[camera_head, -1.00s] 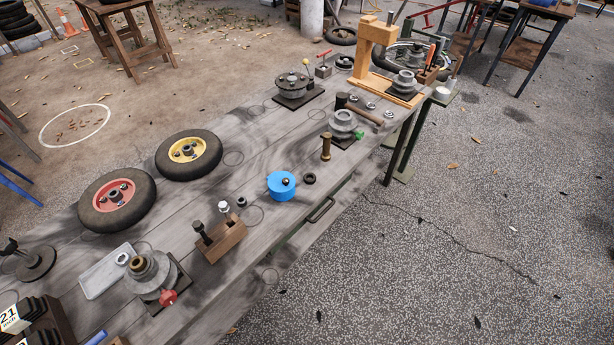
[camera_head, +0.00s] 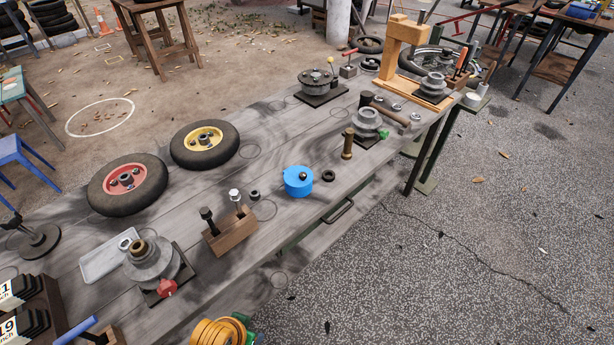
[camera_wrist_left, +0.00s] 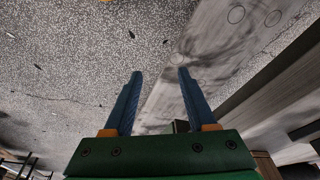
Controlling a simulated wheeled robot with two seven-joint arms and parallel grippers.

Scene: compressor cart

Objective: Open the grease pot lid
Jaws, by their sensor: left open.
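The pot is not visible in the left wrist view. My right gripper is not in view.
A wooden block with bolts (camera_head: 230,232) stands left of the pot, a brass cylinder (camera_head: 347,143) and a dark ring (camera_head: 328,176) to its right. Two wheels (camera_head: 205,144) lie behind it. A drawer handle (camera_head: 338,211) sticks out below the bench edge.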

